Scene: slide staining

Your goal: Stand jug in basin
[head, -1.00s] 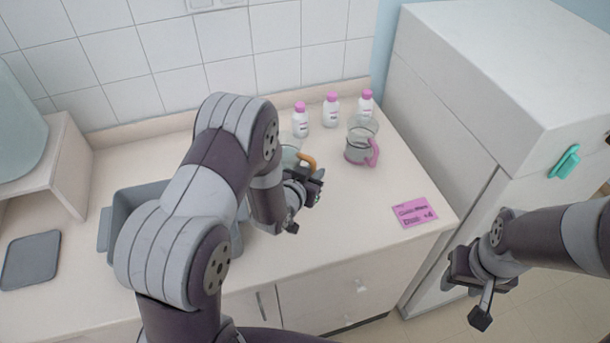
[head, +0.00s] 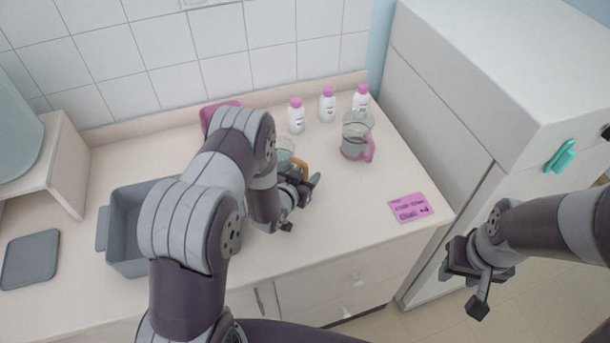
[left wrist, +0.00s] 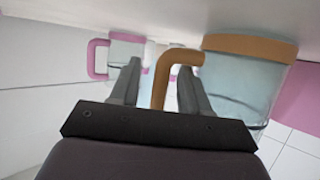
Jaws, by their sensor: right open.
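A clear jug (head: 285,147) with an orange handle stands on the counter, partly hidden by my left arm. In the left wrist view this jug (left wrist: 240,80) is at the right, with its orange handle (left wrist: 165,72) between the fingers of my left gripper (left wrist: 160,75). Those fingers look apart, with a gap beside the handle. In the head view my left gripper (head: 302,187) is at the jug's handle side. A second clear jug (head: 356,132) has a pink handle and base. The grey basin (head: 127,225) is at the left, partly hidden by my arm. My right gripper (head: 478,275) is open and empty.
Several white bottles with pink caps (head: 327,105) stand at the back. A pink card (head: 410,207) lies near the right edge. A pink object (head: 215,112) is behind my left arm. A grey mat (head: 30,258) lies left of the basin. The front right counter is mostly clear.

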